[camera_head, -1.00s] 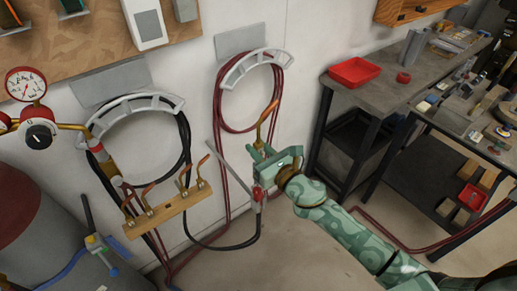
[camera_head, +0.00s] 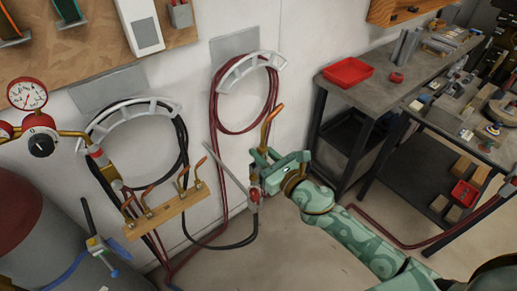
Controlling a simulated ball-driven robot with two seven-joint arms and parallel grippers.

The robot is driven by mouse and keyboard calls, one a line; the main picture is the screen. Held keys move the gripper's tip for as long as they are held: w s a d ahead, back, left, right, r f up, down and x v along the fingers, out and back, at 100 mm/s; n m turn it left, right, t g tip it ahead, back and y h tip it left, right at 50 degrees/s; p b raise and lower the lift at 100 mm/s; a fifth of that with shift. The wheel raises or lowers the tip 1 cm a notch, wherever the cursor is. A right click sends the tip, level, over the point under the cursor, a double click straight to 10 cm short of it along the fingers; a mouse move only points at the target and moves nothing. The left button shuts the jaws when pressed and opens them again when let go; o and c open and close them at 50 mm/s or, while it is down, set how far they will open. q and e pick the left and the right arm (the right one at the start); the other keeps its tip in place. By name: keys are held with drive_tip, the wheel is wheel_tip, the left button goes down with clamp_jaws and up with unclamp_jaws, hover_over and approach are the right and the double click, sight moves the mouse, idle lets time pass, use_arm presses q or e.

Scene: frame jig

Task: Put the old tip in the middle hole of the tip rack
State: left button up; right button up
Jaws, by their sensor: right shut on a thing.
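The old tip (camera_head: 273,114), a bent copper tube with a brass lower end, stands nearly upright in my right gripper (camera_head: 259,161). The green right gripper is shut on its lower part, which the jaws partly hide. The tip rack (camera_head: 167,211) is a wooden bar left of the gripper, with several copper tips standing in it. Two tips are toward its left end and two toward its right, with a bare stretch of wood between them. The gripper and held tip are well to the right of the rack, apart from it. My left gripper is not in view.
A torch with a grey tube (camera_head: 236,170) and red knob (camera_head: 254,193) hangs close below and left of the gripper. Hoses hang on two wall hooks (camera_head: 252,62). A gauge (camera_head: 27,93) is at left. A workbench with a red tray (camera_head: 347,72) stands at right.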

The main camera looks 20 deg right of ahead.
drive_tip(key=shift+v, duration=1.8)
drive_tip(key=shift+b+v, duration=0.7)
drive_tip(key=shift+v, duration=1.65)
drive_tip(key=shift+s+r, duration=0.1)
drive_tip(key=d+r+m+h, duration=0.1)
drive_tip(key=s+r+m+h+b, duration=0.1)
drive_tip(key=h, duration=0.1)
drive_tip(key=d+r+m+t+h, duration=0.1)
drive_tip(key=r+h, duration=0.1)
drive_tip(key=shift+s+d, duration=0.2)
drive_tip(key=shift+d, duration=0.1)
drive_tip(key=shift+m+h, duration=0.5)
drive_tip(key=shift+h, duration=0.1)
drive_tip(key=s+b, duration=0.1)
drive_tip(key=s, duration=0.1)
drive_tip(key=s+a+b, duration=0.1)
drive_tip(key=s, duration=0.1)
drive_tip(key=shift+s+a, duration=0.1)
drive_tip(key=shift+s, duration=0.1)
drive_tip(key=shift+f, duration=0.1)
